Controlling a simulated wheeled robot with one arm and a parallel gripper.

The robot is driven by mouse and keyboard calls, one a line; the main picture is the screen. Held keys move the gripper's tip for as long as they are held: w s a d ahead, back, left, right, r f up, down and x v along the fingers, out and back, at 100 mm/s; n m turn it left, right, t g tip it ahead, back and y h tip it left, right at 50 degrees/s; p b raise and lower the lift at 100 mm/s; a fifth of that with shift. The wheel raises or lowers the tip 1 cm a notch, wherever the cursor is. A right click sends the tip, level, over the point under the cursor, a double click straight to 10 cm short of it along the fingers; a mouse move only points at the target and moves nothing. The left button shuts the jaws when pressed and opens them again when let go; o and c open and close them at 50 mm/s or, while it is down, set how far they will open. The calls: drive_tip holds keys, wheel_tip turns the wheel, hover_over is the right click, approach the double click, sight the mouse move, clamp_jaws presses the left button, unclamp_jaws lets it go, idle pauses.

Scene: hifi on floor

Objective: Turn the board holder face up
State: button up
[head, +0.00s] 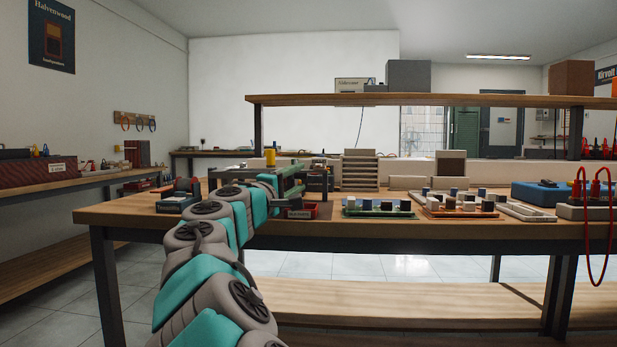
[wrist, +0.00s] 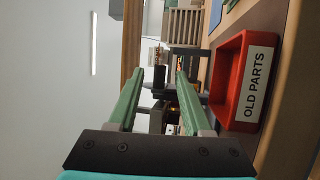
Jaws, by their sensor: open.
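My gripper (head: 302,178) is open at the left part of the workbench, above its top. In the wrist view its two green fingers (wrist: 159,75) stand apart, with nothing clearly held between them. Dark equipment with a small orange glow (wrist: 171,104) shows in the gap, behind the fingers; I cannot tell its depth. I cannot tell for sure which thing is the board holder. A flat pale frame (head: 527,212) lies on the bench right of centre, and its facing is unclear.
Grey slotted shelving (head: 360,170) stands behind. A blue case (head: 538,193) and red cables (head: 607,245) are at right. An overhead shelf (head: 420,100) spans the bench.

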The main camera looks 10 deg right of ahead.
drive_tip(key=x, duration=0.4)
drive_tip(key=shift+w+d, duration=0.2)
drive_tip(key=shift+w, duration=0.05)
drive_tip(key=shift+w+d+r, duration=0.2)
drive_tip(key=shift+w+d, duration=0.2)
clamp_jaws()
idle(1.0)
